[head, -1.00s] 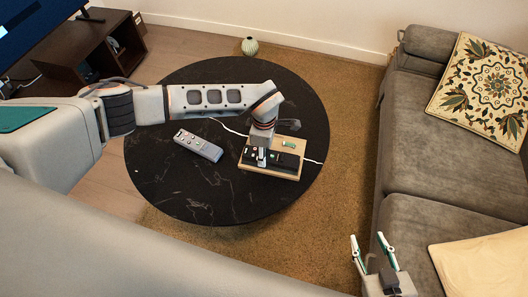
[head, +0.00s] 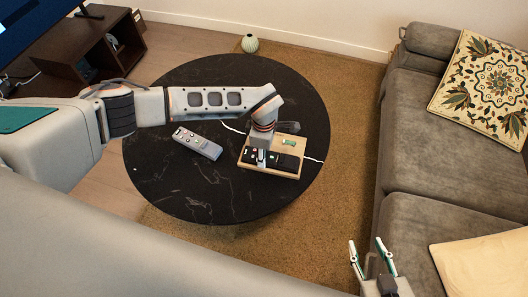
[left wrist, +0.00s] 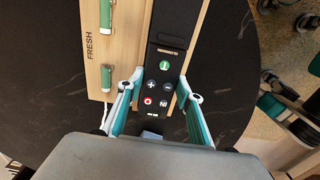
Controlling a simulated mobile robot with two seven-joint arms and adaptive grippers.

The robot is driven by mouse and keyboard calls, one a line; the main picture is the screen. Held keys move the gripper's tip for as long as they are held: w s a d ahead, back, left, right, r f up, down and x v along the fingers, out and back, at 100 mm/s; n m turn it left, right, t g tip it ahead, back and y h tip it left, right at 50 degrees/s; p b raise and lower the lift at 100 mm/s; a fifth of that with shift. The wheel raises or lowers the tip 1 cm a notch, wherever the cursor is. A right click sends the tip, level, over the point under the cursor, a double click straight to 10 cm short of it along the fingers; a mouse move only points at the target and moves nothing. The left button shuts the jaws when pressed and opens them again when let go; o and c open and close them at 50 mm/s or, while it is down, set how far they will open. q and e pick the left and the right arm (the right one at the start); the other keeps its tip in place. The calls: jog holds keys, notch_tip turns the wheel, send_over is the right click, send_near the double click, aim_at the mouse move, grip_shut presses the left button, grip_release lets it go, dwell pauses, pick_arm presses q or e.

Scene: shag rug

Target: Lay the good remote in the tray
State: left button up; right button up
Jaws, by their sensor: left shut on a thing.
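A pale wooden tray (head: 255,167) lies on the round black table; it also shows in the left wrist view (left wrist: 99,70), marked FRESH. My left gripper (head: 261,160) is over its near side. In the left wrist view the fingers (left wrist: 159,97) are shut on the sides of a black remote (left wrist: 160,83) with white, red and green button marks. The remote is over the tray, its near end past the tray edge; I cannot tell whether it touches. A grey remote (head: 197,142) lies on the table to the left. My right gripper (head: 366,246) is open and empty near the sofa.
Green batteries (left wrist: 106,15) sit on the tray. A white cable (head: 233,129) runs behind it. The black table (head: 190,190) is clear in front. The grey sofa (head: 420,145) stands right, a TV cabinet (head: 100,45) back left, a small vase (head: 250,44) behind the table.

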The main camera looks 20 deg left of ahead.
pick_arm(q)
jog(key=shift+f, duration=0.2)
pick_arm(e)
jog(key=shift+f, duration=0.1)
pick_arm(q)
jog(key=o, duration=1.2)
jog(key=shift+o, duration=0.2)
pick_arm(e)
jog(key=shift+w, duration=0.35)
pick_arm(q)
jog(key=shift+r, duration=0.2)
notch_tip(320, 180, up, 12)
jog(key=shift+f, duration=0.25)
pick_arm(e)
jog(key=shift+s, duration=0.2)
